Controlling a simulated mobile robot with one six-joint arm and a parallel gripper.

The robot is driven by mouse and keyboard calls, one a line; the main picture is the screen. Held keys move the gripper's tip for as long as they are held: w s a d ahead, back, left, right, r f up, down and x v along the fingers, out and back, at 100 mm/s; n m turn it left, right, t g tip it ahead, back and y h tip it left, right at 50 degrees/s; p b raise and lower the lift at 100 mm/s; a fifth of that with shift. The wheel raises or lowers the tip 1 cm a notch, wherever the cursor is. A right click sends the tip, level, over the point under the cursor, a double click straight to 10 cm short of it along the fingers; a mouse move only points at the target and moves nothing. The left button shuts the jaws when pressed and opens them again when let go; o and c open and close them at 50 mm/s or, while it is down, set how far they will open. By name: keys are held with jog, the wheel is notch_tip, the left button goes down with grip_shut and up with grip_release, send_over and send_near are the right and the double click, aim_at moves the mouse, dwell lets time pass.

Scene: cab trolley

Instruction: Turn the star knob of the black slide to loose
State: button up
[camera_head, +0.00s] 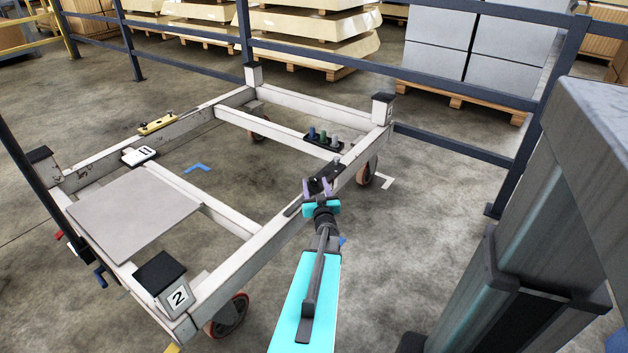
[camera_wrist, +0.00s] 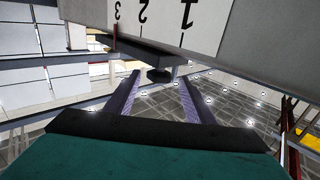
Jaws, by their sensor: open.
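The black slide (camera_head: 339,168) sits on the near right rail of the white trolley frame. In the wrist view its dark underside (camera_wrist: 135,47) shows below a pale plate with the numbers 1, 2 and 3. A dark knob (camera_wrist: 160,75), likely the star knob, hangs under it; its lobes are too small to tell. My gripper (camera_head: 316,186) is at the slide, with its two purple fingers apart. In the wrist view the open fingers of my gripper (camera_wrist: 159,80) point at the knob, one on each side, with gaps visible. In the head view the knob is not clearly visible.
A black holder (camera_head: 323,145) with blue, green and grey pegs stands on the cross rail behind. A grey panel (camera_head: 130,210) covers the trolley's left part. Blue railings (camera_head: 450,90) run behind and to the right.

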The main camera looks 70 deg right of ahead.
jog(key=v, duration=0.6)
jog(key=shift+a+p, duration=0.2)
jog(key=shift+p, duration=0.2)
jog(key=shift+s, duration=0.15)
